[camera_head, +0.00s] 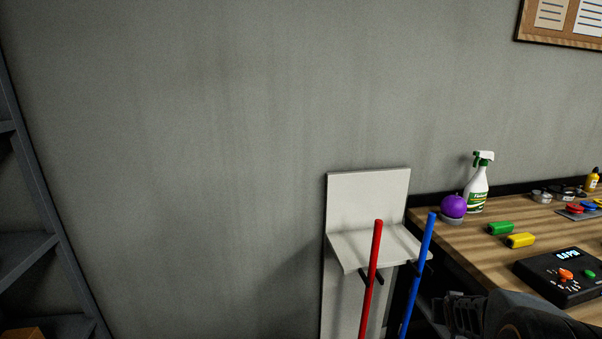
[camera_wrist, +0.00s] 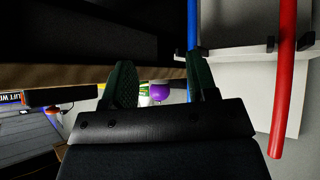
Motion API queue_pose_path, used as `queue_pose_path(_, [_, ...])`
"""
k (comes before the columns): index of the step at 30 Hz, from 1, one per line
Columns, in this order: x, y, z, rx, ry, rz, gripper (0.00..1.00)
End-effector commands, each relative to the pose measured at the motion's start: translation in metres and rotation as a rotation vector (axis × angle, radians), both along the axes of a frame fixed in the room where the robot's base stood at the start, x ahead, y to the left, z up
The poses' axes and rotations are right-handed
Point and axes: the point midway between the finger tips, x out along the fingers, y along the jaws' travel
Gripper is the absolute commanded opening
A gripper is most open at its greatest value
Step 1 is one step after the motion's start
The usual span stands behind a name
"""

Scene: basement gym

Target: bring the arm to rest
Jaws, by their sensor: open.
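My gripper (camera_head: 447,311) shows at the lower right in the head view, at the end of my dark arm, in front of the wooden bench. In the wrist view its two dark fingers (camera_wrist: 162,82) stand apart with nothing held between them. A red pole (camera_head: 371,270) and a blue pole (camera_head: 417,275) stand to the left of the gripper, at a pale rack (camera_head: 367,200) with dark hooks. In the wrist view the red pole (camera_wrist: 284,80) is right of the fingers, and the blue pole (camera_wrist: 192,25) appears beyond the right finger.
The bench (camera_head: 475,239) bears a purple ball (camera_head: 453,206), a spray bottle (camera_head: 477,190), a green block (camera_head: 501,228), a yellow block (camera_head: 521,240) and a black control box (camera_head: 563,277). Dark shelving (camera_head: 40,250) stands at the far left. The wall between shelving and rack is bare.

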Motion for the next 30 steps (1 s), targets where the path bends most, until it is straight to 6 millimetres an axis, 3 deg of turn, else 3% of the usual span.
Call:
queue_pose_path(1, [-0.017,0.02,0.018,0.03,0.089,0.001,0.53])
queue_pose_path(5, [-0.066,0.078,0.05,0.126,0.315,0.038,0.53])
queue_pose_path(9, [-0.114,0.142,0.096,0.21,0.471,0.139,0.53])
queue_pose_path(13, [-0.14,0.182,0.135,0.24,0.5,0.234,0.53])
queue_pose_path(16, [-0.144,0.199,0.159,0.225,0.451,0.296,0.53])
queue_pose_path(20, [-0.145,0.21,0.176,0.205,0.414,0.347,0.53])
queue_pose_path(30, [-0.144,0.214,0.178,0.199,0.409,0.363,0.51])
